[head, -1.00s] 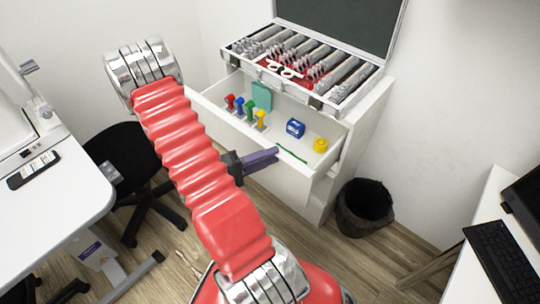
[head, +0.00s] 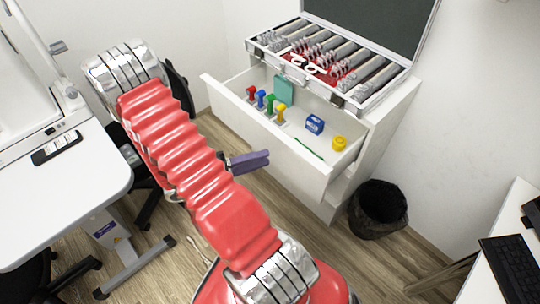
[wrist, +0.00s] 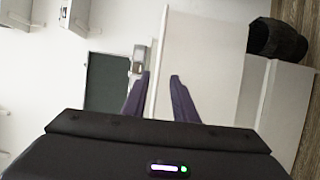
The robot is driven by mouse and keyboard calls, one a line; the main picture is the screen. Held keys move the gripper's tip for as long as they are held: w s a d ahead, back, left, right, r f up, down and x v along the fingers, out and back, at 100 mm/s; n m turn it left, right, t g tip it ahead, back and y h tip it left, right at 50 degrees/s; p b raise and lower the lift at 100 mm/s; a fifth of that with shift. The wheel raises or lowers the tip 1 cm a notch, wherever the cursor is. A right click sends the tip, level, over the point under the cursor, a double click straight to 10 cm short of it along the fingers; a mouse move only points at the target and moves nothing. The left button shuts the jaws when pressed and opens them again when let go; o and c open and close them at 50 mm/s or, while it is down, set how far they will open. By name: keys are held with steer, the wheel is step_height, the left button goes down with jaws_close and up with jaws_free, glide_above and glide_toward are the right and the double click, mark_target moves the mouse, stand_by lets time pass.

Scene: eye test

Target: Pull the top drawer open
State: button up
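The top drawer (head: 290,158) of the white cabinet stands pulled out in the head view, with its inside showing. My gripper (head: 266,158) has purple fingers and is in front of the drawer front, apart from it in the head view. In the wrist view my gripper (wrist: 160,88) has its two fingers spread with a gap between them. The thin top edge of the drawer front (wrist: 158,55) lines up with that gap. The fingers hold nothing that I can see. No handle shows on the drawer front.
The drawer holds red, blue, green and yellow stamps (head: 270,104), a teal box (head: 284,89), a blue item (head: 314,124) and a yellow item (head: 339,144). An open lens case (head: 330,62) sits on the cabinet. A black bin (head: 377,209) stands right; a white desk (head: 70,195) is left.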

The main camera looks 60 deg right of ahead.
steer(key=v, duration=0.4)
steer(key=shift+w+a, duration=0.2)
steer(key=shift+a, duration=0.05)
stand_by(0.5)
steer(key=s+a+f+n+y, duration=0.3)
steer(key=s+a+n+y, duration=0.1)
steer(key=a+y, duration=0.1)
steer(key=w+a+r+n+t+y, duration=0.1)
steer(key=w+a+r+t+y, duration=0.1)
steer(key=a, duration=0.2)
steer(key=w+a+r+n+t+y, duration=0.1)
steer(key=w+a+r+t+y, duration=0.15)
steer(key=a, duration=0.25)
steer(key=w+a+r+t+y, duration=0.1)
steer(key=a+r+t, duration=0.3)
steer(key=r, duration=0.3)
steer(key=w+a+r+n+t+y, duration=0.1)
steer(key=a+r+t, duration=0.3)
steer(key=r, duration=0.4)
steer(key=w+a+r+n+t+y, duration=0.1)
steer(key=w+a+r+t+y, duration=0.1)
steer(key=a+r+t, duration=0.3)
step_height(320, 180, up, 3)
steer(key=shift+a+f, duration=0.2)
steer(key=shift+a, duration=0.1)
